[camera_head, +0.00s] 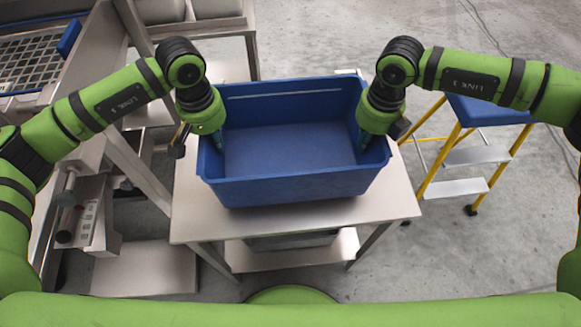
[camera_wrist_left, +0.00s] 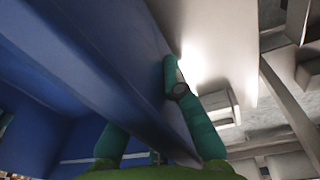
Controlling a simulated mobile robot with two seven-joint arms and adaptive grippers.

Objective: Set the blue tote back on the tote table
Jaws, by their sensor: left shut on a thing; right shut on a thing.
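The blue tote (camera_head: 290,187) is upright and looks empty in the head view, over the metal tote table (camera_head: 385,205). I cannot tell whether its base touches the table top. My left gripper (camera_head: 215,143) is shut on the tote's left wall. My right gripper (camera_head: 367,142) is shut on its right wall. In the left wrist view, the teal fingers of my left gripper (camera_wrist_left: 150,110) straddle the tote wall (camera_wrist_left: 95,60), one on each side. The right fingertips are partly hidden by the wrist.
A yellow step stool with a blue top (camera_head: 490,110) stands to the right. A metal frame with a mesh tray (camera_head: 35,58) is at the left. A lower shelf (camera_head: 290,252) sits under the table. Bare table top shows in front of the tote.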

